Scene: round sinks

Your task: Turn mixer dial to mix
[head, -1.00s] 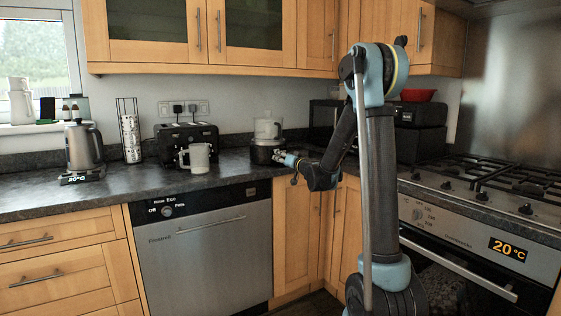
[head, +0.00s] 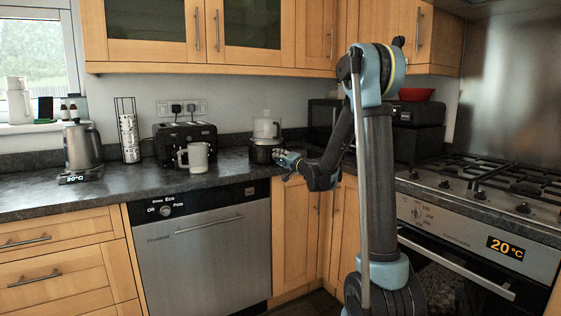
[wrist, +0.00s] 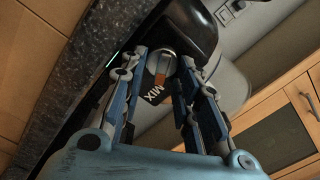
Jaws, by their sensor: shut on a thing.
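The mixer (head: 262,154) stands on the counter in the back corner in the head view, with a black base and a pale jar on top. In the wrist view its silver dial (wrist: 161,62) sits between my fingertips, with an orange mark on its near side. The printed word MIX (wrist: 153,92) shows beside the dial, tilted in the picture. My gripper (head: 281,156) reaches the front of the mixer base from the right. In the wrist view my gripper (wrist: 161,66) has one finger on each side of the dial and is shut on it. The fingers partly hide the dial's edges.
A white mug (head: 195,158) and a black toaster (head: 184,138) stand left of the mixer. A kettle (head: 82,147) is farther left. The hob (head: 490,185) and oven are at the right. Wall cabinets (head: 260,25) hang above the counter.

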